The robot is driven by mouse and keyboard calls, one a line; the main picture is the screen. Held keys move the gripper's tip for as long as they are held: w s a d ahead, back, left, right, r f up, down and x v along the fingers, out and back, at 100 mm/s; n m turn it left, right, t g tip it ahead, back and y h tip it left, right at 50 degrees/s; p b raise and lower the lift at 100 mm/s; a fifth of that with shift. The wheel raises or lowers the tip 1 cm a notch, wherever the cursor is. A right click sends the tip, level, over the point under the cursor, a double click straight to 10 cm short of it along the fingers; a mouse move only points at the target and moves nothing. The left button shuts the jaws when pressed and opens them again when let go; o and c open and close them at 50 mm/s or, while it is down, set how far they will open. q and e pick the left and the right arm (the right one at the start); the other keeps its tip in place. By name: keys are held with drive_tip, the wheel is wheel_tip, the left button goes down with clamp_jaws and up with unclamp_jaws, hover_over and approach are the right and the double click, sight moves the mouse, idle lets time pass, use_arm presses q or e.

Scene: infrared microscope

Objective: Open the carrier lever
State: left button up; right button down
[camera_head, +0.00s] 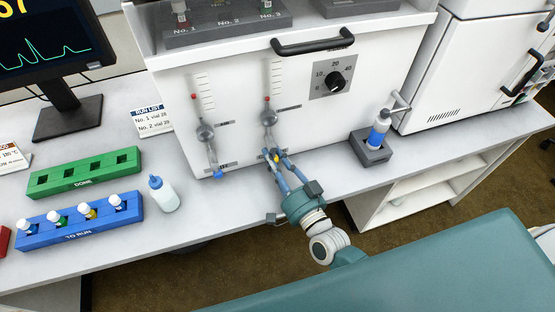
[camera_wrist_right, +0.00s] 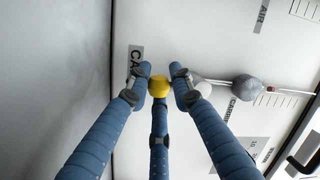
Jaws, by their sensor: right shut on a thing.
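The carrier lever's yellow knob (camera_head: 276,156) is low on the white instrument's front panel, below a grey round body (camera_head: 269,118) and a flow tube. In the right wrist view the yellow knob (camera_wrist_right: 159,86) sits between my fingertips, beside a label starting "CAR" (camera_wrist_right: 136,63). My right gripper (camera_head: 274,154) is shut on this knob, with its blue fingers around it. In the wrist view the gripper (camera_wrist_right: 160,82) hides part of the lever. My left gripper is not in view.
A similar lever with a blue knob (camera_head: 217,174) hangs to the left. A dial (camera_head: 337,80) and black handle (camera_head: 312,44) are above right. A wash bottle (camera_head: 163,193) and green rack (camera_head: 84,173) are left.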

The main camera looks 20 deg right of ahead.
drive_tip(key=shift+a+f+m, duration=0.1)
drive_tip(key=shift+m, duration=0.3)
drive_tip(key=c, duration=1.5)
unclamp_jaws()
drive_tip(key=shift+c, duration=0.2)
drive_tip(key=shift+s, duration=0.1)
drive_tip(key=v, duration=1.2)
drive_tip(key=shift+f, duration=0.1)
